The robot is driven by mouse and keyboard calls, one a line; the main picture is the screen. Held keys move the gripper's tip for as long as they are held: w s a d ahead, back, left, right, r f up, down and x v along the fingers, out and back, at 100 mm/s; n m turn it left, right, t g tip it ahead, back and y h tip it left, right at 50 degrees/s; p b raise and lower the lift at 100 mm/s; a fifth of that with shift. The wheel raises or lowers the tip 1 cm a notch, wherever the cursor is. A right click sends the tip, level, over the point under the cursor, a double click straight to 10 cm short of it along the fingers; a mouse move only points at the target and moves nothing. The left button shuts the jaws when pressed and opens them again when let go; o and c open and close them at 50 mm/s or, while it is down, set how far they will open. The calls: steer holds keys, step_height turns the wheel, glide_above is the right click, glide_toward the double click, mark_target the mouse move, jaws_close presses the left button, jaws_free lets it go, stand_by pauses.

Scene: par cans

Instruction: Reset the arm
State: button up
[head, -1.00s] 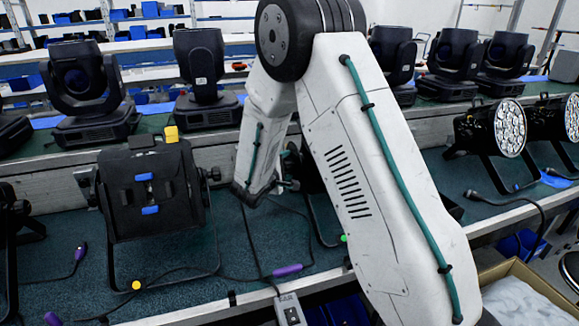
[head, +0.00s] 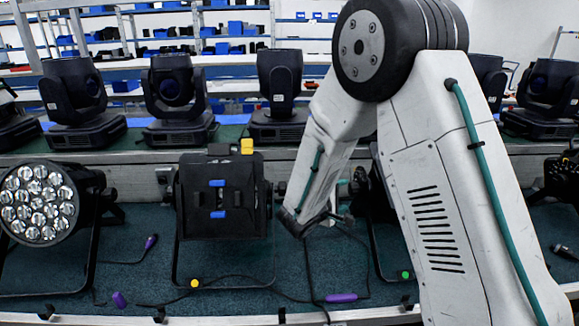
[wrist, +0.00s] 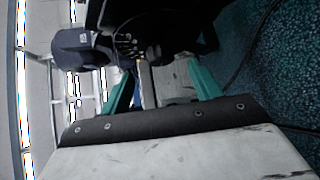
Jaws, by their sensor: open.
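My arm's white links with a green cable fill the right of the head view. My gripper (head: 338,217) hangs over the teal bench top (head: 130,265), right of a black par can (head: 218,205) seen from its back. In the wrist view my gripper (wrist: 160,82) shows two green fingers spread apart, with nothing clearly held between them. Part of another par can is hidden behind my arm.
A par can with a lit-looking lens face (head: 40,203) stands at the left. Several moving-head lights, one of them at the back (head: 175,100), line a raised shelf. Cables with purple plugs (head: 340,297) lie on the bench. Racks with blue bins stand behind.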

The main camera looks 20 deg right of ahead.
steer(key=s+d+r+m+g+y, duration=0.15)
steer(key=s+g, duration=0.35)
steer(key=s, duration=0.5)
steer(key=s+d+r+m+g, duration=0.25)
steer(key=s+g, duration=0.25)
steer(key=s, duration=0.4)
steer(key=s+a+r+m+y, duration=0.1)
steer(key=s+a+r+y, duration=0.2)
steer(key=s, duration=0.3)
steer(key=s+a+r+m+t+y, duration=0.1)
steer(key=s+a+r+m+y, duration=0.1)
steer(key=s+a+r+y, duration=0.2)
steer(key=s+a+r+m+t+y, duration=0.1)
steer(key=s+a+r+m+y, duration=0.1)
steer(key=s, duration=0.7)
steer(key=shift+s+a+r+y, duration=0.25)
steer(key=shift+a+r+y, duration=0.5)
steer(key=shift+r+y, duration=0.35)
